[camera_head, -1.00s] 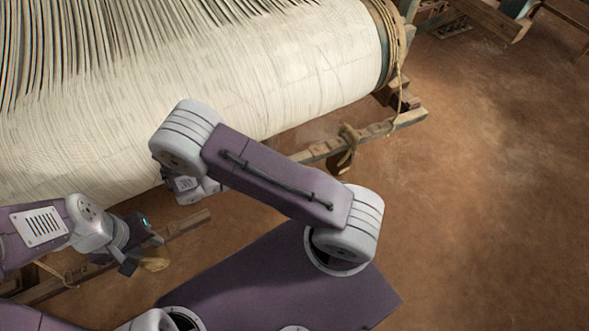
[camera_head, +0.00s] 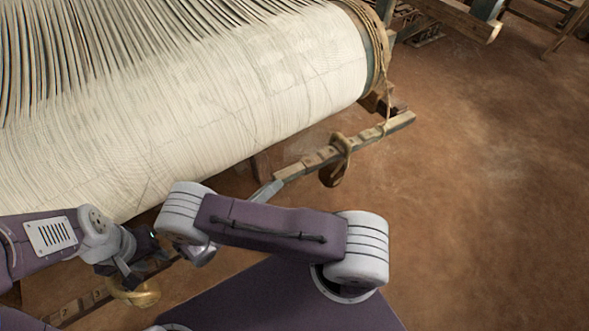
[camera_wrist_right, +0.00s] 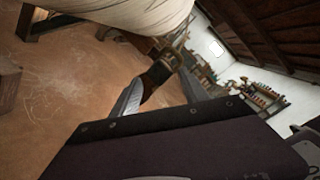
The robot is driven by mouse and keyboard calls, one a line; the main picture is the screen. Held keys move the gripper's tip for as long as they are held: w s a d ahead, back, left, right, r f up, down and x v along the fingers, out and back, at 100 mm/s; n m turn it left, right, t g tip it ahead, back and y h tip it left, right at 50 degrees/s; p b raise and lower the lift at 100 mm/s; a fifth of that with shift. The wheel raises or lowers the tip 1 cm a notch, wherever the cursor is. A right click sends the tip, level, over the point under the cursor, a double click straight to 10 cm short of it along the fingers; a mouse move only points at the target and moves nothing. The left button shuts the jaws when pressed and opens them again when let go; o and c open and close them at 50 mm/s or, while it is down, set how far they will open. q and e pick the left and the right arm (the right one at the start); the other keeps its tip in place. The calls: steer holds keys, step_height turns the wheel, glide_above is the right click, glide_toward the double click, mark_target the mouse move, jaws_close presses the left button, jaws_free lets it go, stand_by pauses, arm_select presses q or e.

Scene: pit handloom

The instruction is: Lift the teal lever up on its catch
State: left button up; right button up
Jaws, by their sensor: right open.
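I cannot single out the teal lever with certainty. A long notched wooden bar (camera_head: 330,155) with a dull grey-green end runs below the cloth roll in the head view. A tan loop (camera_head: 337,165) hangs around it. My left gripper (camera_head: 128,282) is at the lower left, over another tan loop (camera_head: 143,295); its jaws are too dark to read.
The large cream cloth roll (camera_head: 240,110) fills the upper left. A numbered wooden bar (camera_head: 75,308) lies at the lower left. Wooden frame parts (camera_head: 455,18) stand at the top right. The brown floor (camera_head: 490,200) at the right is clear.

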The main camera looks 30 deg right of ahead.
mark_target(300, 163)
steer(key=x, duration=0.8)
steer(key=shift+w+d, duration=0.1)
steer(key=shift+d, duration=0.25)
jaws_close()
stand_by(0.9)
